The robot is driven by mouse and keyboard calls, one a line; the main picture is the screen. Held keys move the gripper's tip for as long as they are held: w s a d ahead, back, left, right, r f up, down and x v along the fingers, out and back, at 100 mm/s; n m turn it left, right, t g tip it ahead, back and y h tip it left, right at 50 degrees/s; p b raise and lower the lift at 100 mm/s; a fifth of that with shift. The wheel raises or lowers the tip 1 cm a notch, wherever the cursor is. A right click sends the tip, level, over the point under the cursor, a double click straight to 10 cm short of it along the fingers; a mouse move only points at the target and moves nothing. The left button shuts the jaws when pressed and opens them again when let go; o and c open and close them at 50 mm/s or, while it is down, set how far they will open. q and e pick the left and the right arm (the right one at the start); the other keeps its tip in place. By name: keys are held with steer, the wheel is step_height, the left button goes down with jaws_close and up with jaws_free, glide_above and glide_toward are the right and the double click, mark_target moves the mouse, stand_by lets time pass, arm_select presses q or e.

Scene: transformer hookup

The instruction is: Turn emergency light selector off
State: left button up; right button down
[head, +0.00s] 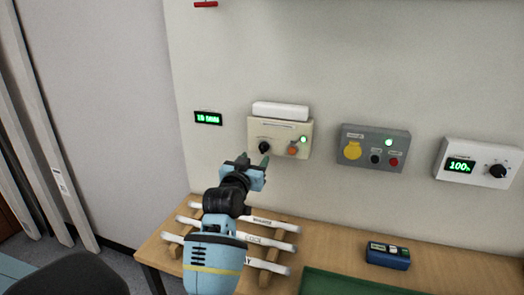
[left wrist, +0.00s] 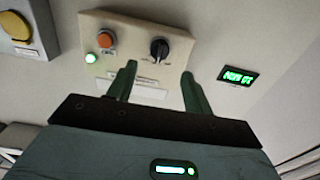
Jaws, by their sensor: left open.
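The emergency light unit is a cream box (head: 278,128) on the wall with a white light bar (head: 280,111) on top. Its black selector knob (head: 264,148) is at the lower left, and it shows in the left wrist view too (left wrist: 159,48). An orange button (head: 292,149) and a lit green lamp (head: 303,139) sit to its right. My left gripper (head: 254,160) is open and empty, just below and in front of the box. In the left wrist view, its green fingers (left wrist: 159,71) point toward the box, with the knob between their lines. The gap to the knob is unclear. My right gripper is out of view.
A grey panel (head: 373,136) with a yellow knob and a white 100% dial box (head: 477,163) are to the right. A small green display (head: 208,118) is to the left. Below is a wooden table (head: 330,238) with white bars on a rack (head: 265,242) and a blue meter (head: 388,256).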

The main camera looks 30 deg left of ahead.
mark_target(262, 149)
arm_select(q)
steer(key=shift+x, duration=3.55)
steer(key=shift+d, duration=0.1)
steer(key=c, duration=1)
